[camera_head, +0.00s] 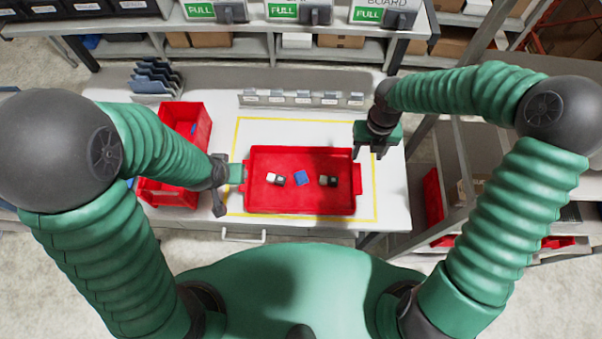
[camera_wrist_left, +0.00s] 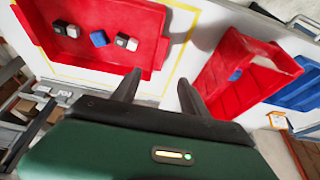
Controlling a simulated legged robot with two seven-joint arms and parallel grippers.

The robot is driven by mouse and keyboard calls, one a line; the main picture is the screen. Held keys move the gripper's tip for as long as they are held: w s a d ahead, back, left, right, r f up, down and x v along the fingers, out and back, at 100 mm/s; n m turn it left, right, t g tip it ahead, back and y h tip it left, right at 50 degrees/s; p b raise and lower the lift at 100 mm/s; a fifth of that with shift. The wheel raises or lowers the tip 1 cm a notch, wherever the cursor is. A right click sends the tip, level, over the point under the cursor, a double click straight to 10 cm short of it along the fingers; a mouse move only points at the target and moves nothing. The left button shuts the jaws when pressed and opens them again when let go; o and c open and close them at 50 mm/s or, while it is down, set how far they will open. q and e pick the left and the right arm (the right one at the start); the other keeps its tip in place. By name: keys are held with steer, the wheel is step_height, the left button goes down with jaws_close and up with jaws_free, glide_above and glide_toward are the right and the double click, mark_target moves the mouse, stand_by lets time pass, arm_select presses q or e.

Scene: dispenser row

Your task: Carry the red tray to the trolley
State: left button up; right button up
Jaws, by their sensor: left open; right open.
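The red tray (camera_head: 301,201) lies flat on the white table inside a yellow outline. In it are a blue block (camera_head: 302,178) and two black-and-white blocks (camera_head: 275,179) (camera_head: 327,181). My left gripper (camera_head: 236,173) is at the tray's left end, close to its handle; I cannot tell if it touches. In the left wrist view the left gripper (camera_wrist_left: 158,92) is open, its two fingers apart with nothing between them, and the tray (camera_wrist_left: 150,62) is beyond them. My right gripper (camera_head: 370,153) is open beside the tray's right end, with fingers pointing down. No trolley is clearly identifiable.
A red bin (camera_head: 201,125) stands on the table left of the tray, close to my left arm. A row of small grey holders (camera_head: 302,98) is behind the tray. Shelving with green FULL labels (camera_head: 281,10) is at the back. A grey rack (camera_head: 452,205) stands at right.

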mark_target(358, 176)
steer(key=shift+f, duration=0.1)
arm_select(q)
steer(key=x, duration=1.7)
arm_select(e)
step_height(358, 176, down, 17)
steer(key=shift+w+r, duration=0.1)
arm_select(q)
steer(key=shift+c, duration=1.2)
arm_select(e)
steer(key=shift+c, duration=1.2)
arm_select(q)
jaws_close()
arm_select(e)
jaws_close()
